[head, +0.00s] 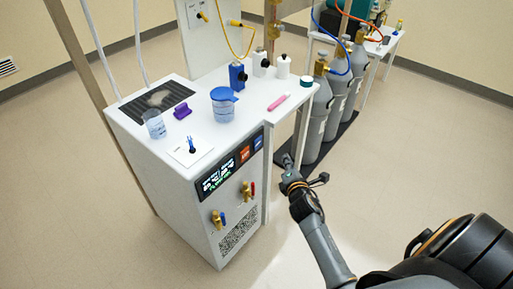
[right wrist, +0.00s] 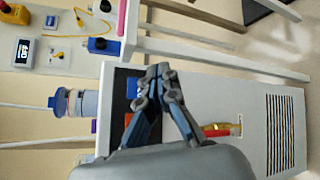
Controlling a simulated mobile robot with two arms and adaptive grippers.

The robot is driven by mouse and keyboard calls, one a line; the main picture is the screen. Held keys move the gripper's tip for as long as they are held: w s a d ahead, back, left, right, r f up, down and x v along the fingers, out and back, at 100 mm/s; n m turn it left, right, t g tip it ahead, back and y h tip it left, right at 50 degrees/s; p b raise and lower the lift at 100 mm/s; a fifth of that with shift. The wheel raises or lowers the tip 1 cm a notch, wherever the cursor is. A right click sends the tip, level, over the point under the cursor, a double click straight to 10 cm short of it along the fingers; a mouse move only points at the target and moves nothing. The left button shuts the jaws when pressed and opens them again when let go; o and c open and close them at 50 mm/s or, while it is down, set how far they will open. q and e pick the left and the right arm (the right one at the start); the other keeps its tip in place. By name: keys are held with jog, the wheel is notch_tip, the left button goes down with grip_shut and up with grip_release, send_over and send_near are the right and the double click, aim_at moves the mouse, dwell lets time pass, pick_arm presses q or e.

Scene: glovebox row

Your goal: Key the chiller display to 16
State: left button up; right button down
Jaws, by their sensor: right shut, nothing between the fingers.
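The chiller is a white cabinet (head: 185,190) at the left of the head view. Its dark display panel (head: 210,183) carries pale and green characters too small to read. An orange key (head: 244,154) and a blue key (head: 258,142) sit at the panel's right end. My right gripper (head: 286,161) is shut and empty, to the right of the keys in the head view. In the right wrist view my shut fingers (right wrist: 158,73) cover part of the panel (right wrist: 118,108), with the blue key (right wrist: 132,87) beside them. Contact cannot be told. My left gripper is out of view.
Brass valves (head: 217,219) stick out below the panel. On top stand a blue-lidded jar (head: 223,110), a beaker (head: 154,124) and a purple block (head: 182,112). A pink marker (head: 279,102) lies on the adjoining table. Gas cylinders (head: 316,125) stand behind my right gripper. The front floor is clear.

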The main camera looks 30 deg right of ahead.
aim_at(262, 140)
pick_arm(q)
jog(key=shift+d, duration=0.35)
pick_arm(e)
jog(key=shift+w, duration=0.1)
